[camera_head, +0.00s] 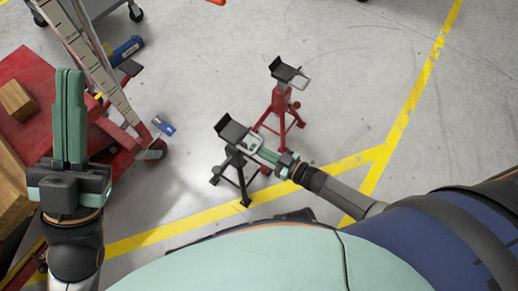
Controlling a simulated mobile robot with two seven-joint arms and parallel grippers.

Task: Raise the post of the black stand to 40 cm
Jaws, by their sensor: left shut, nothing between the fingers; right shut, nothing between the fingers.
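The black stand (240,178) stands on the floor in the middle of the view, on splayed legs. Its post carries a black saddle (231,130) at the top, tilted in the picture. My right gripper (259,147) is shut and empty, right beside the post just below the saddle; I cannot tell whether it touches. It hides part of the stand's upper body. My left gripper (69,85) is shut and empty, raised at the left, well away from the stand. The height of the post cannot be read.
A red stand (280,98) with a black saddle stands just behind the black one. At the left are a red cart (30,75) with wooden blocks (16,100) and a ruled upright (95,65). Yellow lines (410,110) mark the grey floor, which is clear at the right.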

